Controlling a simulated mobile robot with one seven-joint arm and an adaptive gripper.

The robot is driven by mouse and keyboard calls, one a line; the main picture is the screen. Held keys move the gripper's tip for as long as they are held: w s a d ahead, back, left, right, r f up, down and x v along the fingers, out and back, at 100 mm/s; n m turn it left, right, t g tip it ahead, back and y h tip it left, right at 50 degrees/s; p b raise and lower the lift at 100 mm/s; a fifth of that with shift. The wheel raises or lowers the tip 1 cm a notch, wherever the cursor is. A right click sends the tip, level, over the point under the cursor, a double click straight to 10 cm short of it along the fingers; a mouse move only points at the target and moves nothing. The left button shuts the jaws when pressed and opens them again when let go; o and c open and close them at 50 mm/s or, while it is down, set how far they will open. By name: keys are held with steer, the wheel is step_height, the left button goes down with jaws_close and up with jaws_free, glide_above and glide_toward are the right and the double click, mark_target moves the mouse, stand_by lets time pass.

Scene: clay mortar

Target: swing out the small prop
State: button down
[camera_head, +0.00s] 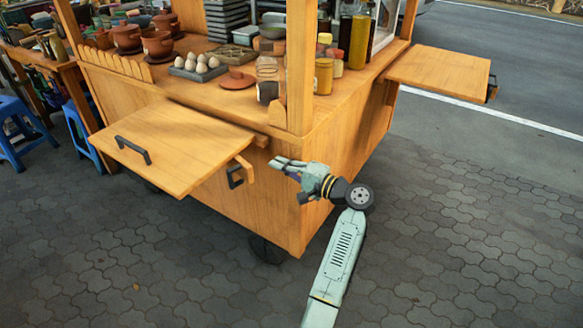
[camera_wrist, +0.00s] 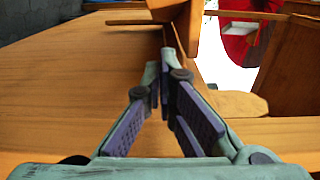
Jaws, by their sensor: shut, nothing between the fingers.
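A small wooden prop (camera_head: 244,165) with a black handle (camera_head: 235,178) stands out from the cart's front, under the right edge of a raised fold-out shelf (camera_head: 180,140). My gripper (camera_head: 279,163) is a short way to the right of the prop, in front of the cart's front panel, pointing left. Its fingers are shut with nothing between them. In the wrist view, the closed fingertips (camera_wrist: 166,62) meet in front of a wooden piece; I cannot tell if they touch it. A wide wooden surface (camera_wrist: 70,80) fills the left there.
The wooden cart (camera_head: 345,150) carries pots, eggs and jars on its top (camera_head: 215,90). A second shelf (camera_head: 440,70) extends at the right. Blue stools (camera_head: 20,125) stand at left. The paved ground (camera_head: 450,220) at the right is clear.

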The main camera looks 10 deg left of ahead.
steer(key=shift+s+a+p, duration=0.3)
steer(key=shift+a+p, duration=0.05)
steer(key=shift+a, duration=0.6)
steer(key=shift+s+a+p, duration=0.35)
steer(key=shift+a, duration=0.55)
steer(key=shift+s+a+p, duration=0.3)
steer(key=shift+a+p, duration=0.05)
steer(key=shift+a, duration=0.6)
